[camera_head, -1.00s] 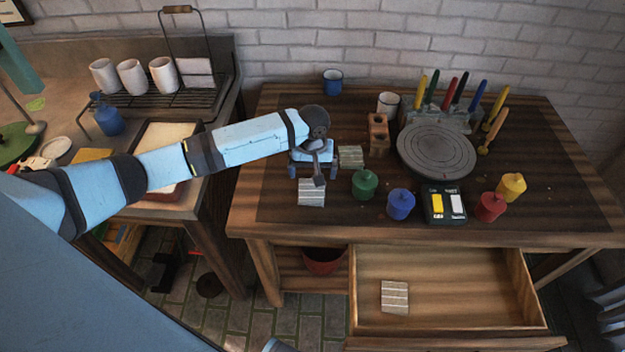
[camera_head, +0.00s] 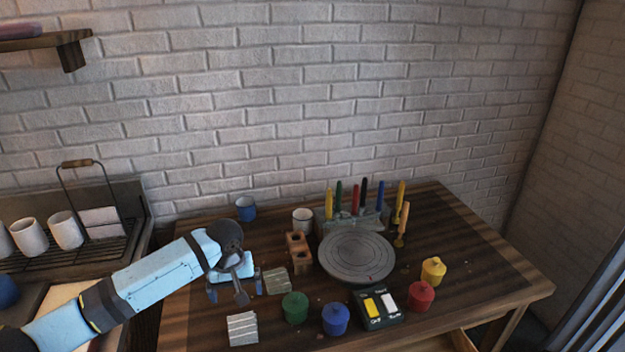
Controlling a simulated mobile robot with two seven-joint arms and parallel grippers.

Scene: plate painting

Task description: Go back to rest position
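My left gripper (camera_head: 234,290) hangs over the left part of the wooden table (camera_head: 480,215), its arm coming in from the lower left. Its two fingers stand apart and I see nothing held between them. A dark grey part in front of the gripper hides some of the space between the fingers. Striped pale tiles lie close by: one (camera_head: 242,329) below the gripper and one (camera_head: 277,281) to its right. My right gripper is not in view.
A grey turntable (camera_head: 357,257) stands mid-table, with upright coloured brushes (camera_head: 355,200) behind it. Green (camera_head: 295,308), blue (camera_head: 336,319), red (camera_head: 421,296) and yellow (camera_head: 433,271) pots and a switch box (camera_head: 379,307) line the front. A rack with white cups (camera_head: 66,230) is at left.

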